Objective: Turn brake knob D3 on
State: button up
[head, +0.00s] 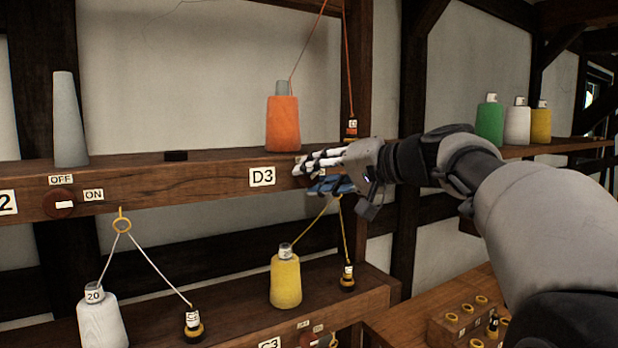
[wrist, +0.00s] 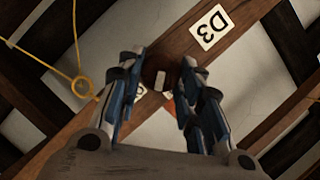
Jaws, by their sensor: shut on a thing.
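Brake knob D3 is a dark reddish-brown round knob with a white mark (wrist: 159,80), on the front of the upper wooden beam beside the white D3 label (head: 262,177). The label also shows in the wrist view (wrist: 209,26). My gripper (head: 308,172) is at the knob, just right of the label, and hides most of it in the head view. In the wrist view my gripper's fingers (wrist: 160,90) stand on either side of the knob, shut on it. A small plate beside it is mostly hidden, so I cannot read the knob's setting.
An orange cone (head: 282,122) stands on the beam above the label. A grey cone (head: 68,118) and another knob (head: 61,203) with OFF and ON plates are at the left. A yellow cone (head: 286,278) stands on the lower beam, its thread running up through a ring near my gripper.

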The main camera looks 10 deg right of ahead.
jog(key=m, duration=0.1)
jog(key=m+y+b, duration=0.1)
jog(key=m+t, duration=0.1)
jog(key=m, duration=0.1)
jog(key=shift+d+f+y+b, duration=0.1)
jog(key=shift+f+y+b, duration=0.2)
jog(key=shift+y, duration=0.1)
jog(key=shift+m+t+y+b, duration=0.3)
jog(key=shift+m+b, duration=0.05)
jog(key=shift+m, duration=0.65)
jog(key=shift+r, duration=0.1)
jog(key=o, duration=1.1)
jog(key=v, duration=1.2)
